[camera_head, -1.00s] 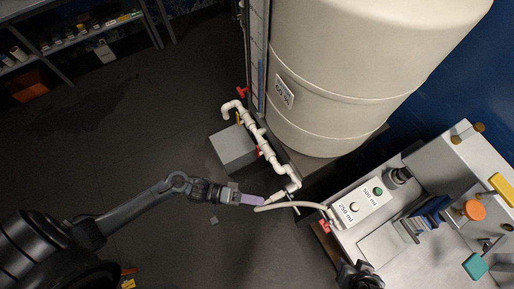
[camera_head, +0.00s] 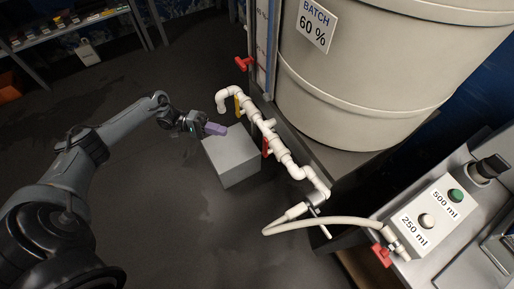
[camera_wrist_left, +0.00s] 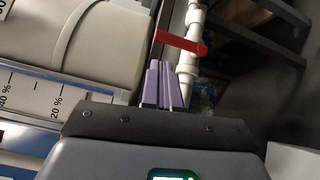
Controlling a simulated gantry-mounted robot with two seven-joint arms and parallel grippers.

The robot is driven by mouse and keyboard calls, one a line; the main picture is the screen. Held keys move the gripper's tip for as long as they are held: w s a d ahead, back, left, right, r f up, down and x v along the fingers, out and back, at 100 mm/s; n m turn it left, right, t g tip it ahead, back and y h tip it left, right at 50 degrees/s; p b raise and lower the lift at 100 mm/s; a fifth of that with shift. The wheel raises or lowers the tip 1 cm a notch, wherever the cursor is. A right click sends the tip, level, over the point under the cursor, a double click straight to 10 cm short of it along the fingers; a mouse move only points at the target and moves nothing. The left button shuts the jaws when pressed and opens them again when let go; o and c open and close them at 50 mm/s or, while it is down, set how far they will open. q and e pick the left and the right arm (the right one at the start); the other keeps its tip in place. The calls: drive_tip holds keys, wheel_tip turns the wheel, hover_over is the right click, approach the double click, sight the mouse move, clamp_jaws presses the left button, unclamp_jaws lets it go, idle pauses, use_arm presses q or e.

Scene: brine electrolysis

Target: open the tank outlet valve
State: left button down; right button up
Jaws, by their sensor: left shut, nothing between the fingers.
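The big cream tank (camera_head: 350,90) has white outlet piping (camera_head: 283,157) low at its front left. A red valve handle (camera_head: 266,147) sits midway along the piping, and a yellow handle (camera_head: 238,105) sits near its bent upper end. In the left wrist view, a red handle (camera_wrist_left: 180,43) on a white pipe (camera_wrist_left: 188,65) lies just beyond the fingertips. I cannot tell whether they touch. My right gripper is out of view.
Another red handle (camera_head: 243,63) is by the level gauge (camera_head: 262,45). A grey block (camera_head: 233,160) stands left of the piping. A white hose (camera_head: 325,221) runs to the dispenser box (camera_head: 430,215), which has a red handle (camera_head: 381,255). Dark floor at the left is free.

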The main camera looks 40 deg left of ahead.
use_arm(q)
wheel_tip(320, 180, down, 2)
drive_tip(key=w+a+m+b, duration=0.1)
drive_tip(key=w+a+b, duration=0.2)
drive_tip(key=b, duration=0.3)
approach(265, 148)
drive_tip(key=w+d+r, duration=0.2)
drive_tip(key=w+d, duration=0.2)
drive_tip(key=shift+w+d+f, duration=0.1)
drive_tip(key=shift+w+f, duration=0.05)
drive_tip(key=shift+w, duration=0.1)
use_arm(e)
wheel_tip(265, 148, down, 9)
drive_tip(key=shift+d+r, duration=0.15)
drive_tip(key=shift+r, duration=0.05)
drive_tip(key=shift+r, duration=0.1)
